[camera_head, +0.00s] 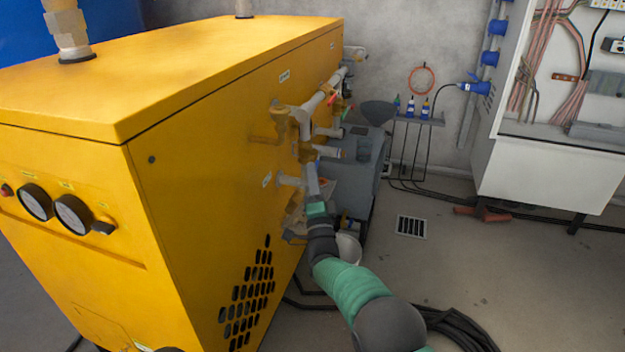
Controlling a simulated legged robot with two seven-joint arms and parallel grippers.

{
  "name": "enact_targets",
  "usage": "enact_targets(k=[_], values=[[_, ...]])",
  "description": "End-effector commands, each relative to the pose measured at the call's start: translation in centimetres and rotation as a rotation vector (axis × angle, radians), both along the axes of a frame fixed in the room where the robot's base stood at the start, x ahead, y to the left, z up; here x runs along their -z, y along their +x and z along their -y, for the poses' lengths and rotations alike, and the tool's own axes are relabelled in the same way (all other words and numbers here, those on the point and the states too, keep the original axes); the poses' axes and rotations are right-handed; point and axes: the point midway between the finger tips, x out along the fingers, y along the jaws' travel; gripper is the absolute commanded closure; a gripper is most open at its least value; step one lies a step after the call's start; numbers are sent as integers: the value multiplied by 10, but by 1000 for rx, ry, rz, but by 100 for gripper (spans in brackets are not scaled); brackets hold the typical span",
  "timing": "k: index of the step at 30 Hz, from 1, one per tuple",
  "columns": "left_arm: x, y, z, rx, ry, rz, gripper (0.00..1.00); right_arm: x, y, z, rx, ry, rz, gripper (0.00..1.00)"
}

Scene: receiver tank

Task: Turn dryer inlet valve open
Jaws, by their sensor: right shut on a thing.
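The yellow machine (210,190) fills the left half of the view, with grey pipes and valves on its right side. A short grey pipe stub (290,180) comes out lower down, beside my right gripper (313,172). My right arm reaches up from the bottom. Its gripper is shut on a valve handle among these fittings. The fingers hide most of that handle, and I cannot tell its angle or which label belongs to it. My left gripper is not in view.
A grey tank unit (358,150) stands close behind the valves. A white bucket (347,248) is on the floor beside my forearm. Black hoses (455,325) lie at the bottom. A small bottle shelf (418,120) and an open electrical cabinet (545,165) stand at the right.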

Motion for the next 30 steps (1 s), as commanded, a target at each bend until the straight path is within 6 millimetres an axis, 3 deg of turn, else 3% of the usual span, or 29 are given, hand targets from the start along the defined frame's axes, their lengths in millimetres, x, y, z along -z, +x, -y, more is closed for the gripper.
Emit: enact_targets(k=[1,5,6,11,23,30], values=[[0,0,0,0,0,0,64,9,0,-2,-3,-4,-18,100],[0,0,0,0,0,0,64,9,0,-2,-3,-4,-18,100],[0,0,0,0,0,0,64,9,0,-2,-3,-4,-18,83],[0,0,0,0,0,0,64,6,0,-1,-2,-3,-13,63],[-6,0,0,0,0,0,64,4,-7,1,0,-1,-7,63],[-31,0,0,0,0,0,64,29,-59,7,-1,-1,-13,63]])
